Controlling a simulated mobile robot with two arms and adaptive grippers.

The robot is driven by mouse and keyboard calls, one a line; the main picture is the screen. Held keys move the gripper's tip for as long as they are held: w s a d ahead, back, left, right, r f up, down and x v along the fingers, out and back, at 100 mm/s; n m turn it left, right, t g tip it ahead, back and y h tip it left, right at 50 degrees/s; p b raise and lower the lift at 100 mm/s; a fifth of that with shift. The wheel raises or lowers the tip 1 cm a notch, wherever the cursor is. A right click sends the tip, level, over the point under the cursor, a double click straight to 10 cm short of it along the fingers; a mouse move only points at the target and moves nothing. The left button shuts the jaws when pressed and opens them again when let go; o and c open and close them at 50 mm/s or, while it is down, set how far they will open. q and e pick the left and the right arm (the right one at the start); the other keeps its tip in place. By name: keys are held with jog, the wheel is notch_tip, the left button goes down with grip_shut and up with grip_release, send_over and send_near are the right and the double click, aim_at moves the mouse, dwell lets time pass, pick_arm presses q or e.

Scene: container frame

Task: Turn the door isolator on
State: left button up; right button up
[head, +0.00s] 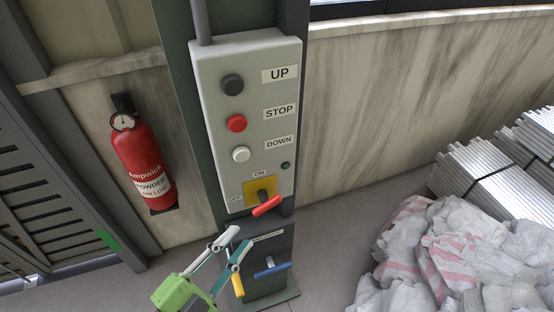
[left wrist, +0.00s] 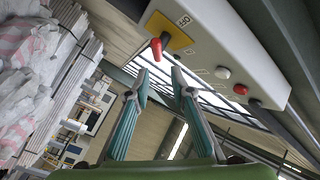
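The grey control box (head: 250,110) carries the door isolator, a red handle (head: 266,206) on a yellow plate (head: 260,188). ON is printed above the plate and OFF at its left. The handle juts out and slants, its right end higher in the head view. My left gripper (head: 234,243) is below and slightly left of the handle, open and empty, apart from it. In the left wrist view the red handle (left wrist: 156,48) shows just beyond the gap between the open fingers (left wrist: 160,85), with the yellow plate behind it. My right gripper is not in view.
Black UP (head: 232,84), red STOP (head: 236,122) and white DOWN (head: 241,154) buttons are above the isolator. Below is a dark box (head: 265,250) with a blue handle (head: 271,268) and a yellow handle (head: 237,284). A fire extinguisher (head: 145,165) hangs left; sacks (head: 450,250) lie right.

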aim_at(271, 204)
pick_arm(q)
jog(key=p+x, duration=0.1)
jog(key=x, duration=0.3)
jog(key=p+x, duration=0.2)
jog(key=x, duration=0.2)
jog(key=d+p+x, duration=0.1)
jog(key=x, duration=0.3)
jog(key=shift+s+r+p, duration=0.15)
jog(key=shift+r+p, duration=0.1)
jog(key=shift+p, duration=0.05)
jog(key=shift+w+d+f, duration=0.1)
jog(key=shift+w+d, duration=0.2)
jog(key=shift+w, duration=0.05)
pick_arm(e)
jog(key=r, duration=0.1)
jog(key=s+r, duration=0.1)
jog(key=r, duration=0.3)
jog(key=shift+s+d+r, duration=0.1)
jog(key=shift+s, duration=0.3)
